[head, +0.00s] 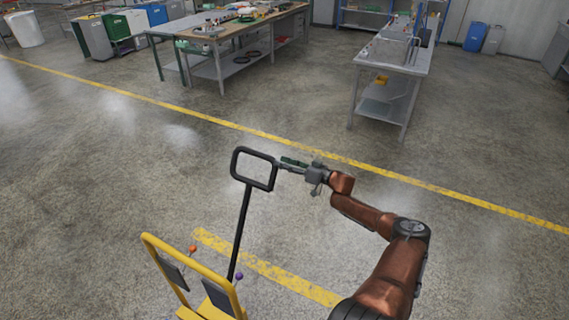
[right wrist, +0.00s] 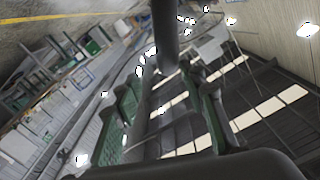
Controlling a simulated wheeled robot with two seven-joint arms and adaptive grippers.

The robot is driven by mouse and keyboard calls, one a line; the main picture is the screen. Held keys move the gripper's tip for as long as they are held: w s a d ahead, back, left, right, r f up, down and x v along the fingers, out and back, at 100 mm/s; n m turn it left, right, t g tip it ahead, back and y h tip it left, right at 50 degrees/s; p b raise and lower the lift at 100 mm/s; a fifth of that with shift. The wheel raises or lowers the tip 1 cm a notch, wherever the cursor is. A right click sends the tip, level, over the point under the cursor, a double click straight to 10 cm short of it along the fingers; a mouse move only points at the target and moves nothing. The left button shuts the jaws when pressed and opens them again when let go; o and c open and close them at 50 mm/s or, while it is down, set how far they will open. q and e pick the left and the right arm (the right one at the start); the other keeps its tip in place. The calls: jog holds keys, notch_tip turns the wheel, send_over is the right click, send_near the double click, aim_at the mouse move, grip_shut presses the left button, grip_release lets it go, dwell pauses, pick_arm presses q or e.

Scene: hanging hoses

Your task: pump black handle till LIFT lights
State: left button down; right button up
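The black handle (head: 254,168) is a rounded loop on a slim black shaft, which rises from a yellow frame (head: 190,262) at lower left in the head view. The shaft leans slightly right. My right gripper (head: 288,163) is at the loop's right side, its fingertips close to or at the bar. In the right wrist view its green-padded fingers (right wrist: 168,112) stand apart; a dark bar (right wrist: 165,32) comes in from the top toward the gap between them. I cannot tell whether they touch it. No readable LIFT light shows. My left gripper is not in view.
An orange knob (head: 192,248) and a purple knob (head: 239,276) stand by the yellow frame. A workbench (head: 225,40) is at the back, a grey table (head: 395,55) at back right. Yellow lines cross the floor. The floor around the handle is clear.

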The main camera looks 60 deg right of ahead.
jog(key=shift+s, duration=0.2)
jog(key=shift+d, duration=0.1)
jog(key=s+p, duration=0.6)
jog(key=s, duration=0.3)
jog(key=shift+d, duration=0.3)
dwell(0.4)
jog(key=shift+w, duration=0.1)
dwell(0.4)
